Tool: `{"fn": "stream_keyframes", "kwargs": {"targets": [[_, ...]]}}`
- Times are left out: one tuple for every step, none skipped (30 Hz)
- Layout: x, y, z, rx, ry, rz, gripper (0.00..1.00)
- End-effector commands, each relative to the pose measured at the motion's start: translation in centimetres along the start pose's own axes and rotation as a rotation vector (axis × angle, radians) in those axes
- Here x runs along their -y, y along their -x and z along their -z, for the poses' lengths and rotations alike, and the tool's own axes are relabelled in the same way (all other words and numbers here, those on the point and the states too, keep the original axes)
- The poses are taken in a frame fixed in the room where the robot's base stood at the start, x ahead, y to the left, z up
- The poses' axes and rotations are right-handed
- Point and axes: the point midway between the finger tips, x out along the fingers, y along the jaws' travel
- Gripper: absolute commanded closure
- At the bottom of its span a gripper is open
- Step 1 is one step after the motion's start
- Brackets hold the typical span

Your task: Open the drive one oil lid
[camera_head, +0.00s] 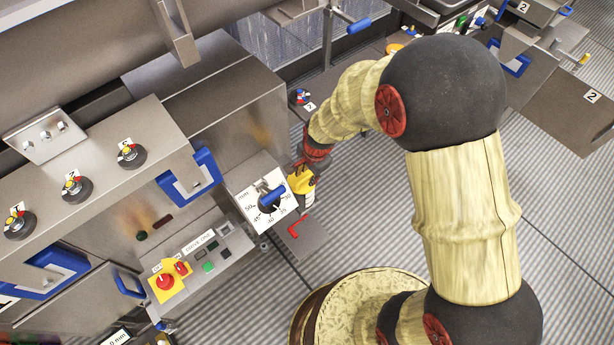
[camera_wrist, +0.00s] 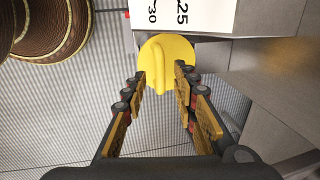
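The yellow oil lid (camera_wrist: 166,50) is a round cap with a raised ridge, just ahead of my fingertips in the wrist view. In the head view the lid (camera_head: 301,183) is partly hidden by my gripper (camera_head: 307,170), beside the white dial plate of drive one. In the wrist view my gripper (camera_wrist: 161,76) is open, with one finger on each side of the ridge. There are visible gaps between the fingertips and the ridge. I cannot tell whether the fingertips touch the cap's face.
The white dial plate (camera_head: 262,205) with a blue handle (camera_head: 272,195) is close on the left. A small red lever (camera_head: 298,226) sits below the lid. The drive one button panel (camera_head: 205,257) is further left. Open ribbed floor (camera_head: 365,215) lies to the right.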

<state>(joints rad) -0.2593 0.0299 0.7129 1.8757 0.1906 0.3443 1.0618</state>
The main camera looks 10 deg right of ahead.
Motion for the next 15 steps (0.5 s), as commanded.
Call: {"fn": "stream_keyframes", "kwargs": {"targets": [[0.02, -0.33, 0.00, 0.000, 0.000, 0.001, 0.71], [0.04, -0.37, 0.01, 0.000, 0.000, 0.001, 0.71], [0.06, -0.38, 0.01, 0.000, 0.000, 0.001, 0.71], [0.07, -0.36, 0.02, 0.000, 0.000, 0.001, 0.71], [0.08, -0.33, 0.02, 0.000, 0.000, 0.002, 0.71], [0.08, -0.30, 0.02, 0.000, 0.000, 0.002, 0.71], [0.08, -0.29, 0.02, 0.000, 0.000, 0.001, 0.71], [0.08, -0.28, 0.02, 0.000, 0.000, 0.001, 0.71], [0.08, -0.28, 0.02, 0.000, 0.000, 0.001, 0.73], [0.08, -0.28, 0.02, 0.000, 0.000, 0.001, 0.75], [0.08, -0.27, 0.02, 0.000, 0.000, 0.001, 0.77], [0.07, -0.27, 0.02, 0.000, 0.000, 0.001, 0.79], [0.07, -0.27, 0.02, 0.000, 0.000, 0.001, 0.81], [0.07, -0.27, 0.02, 0.000, 0.000, 0.001, 0.82], [0.07, -0.27, 0.02, 0.000, 0.000, 0.001, 0.84]]}}
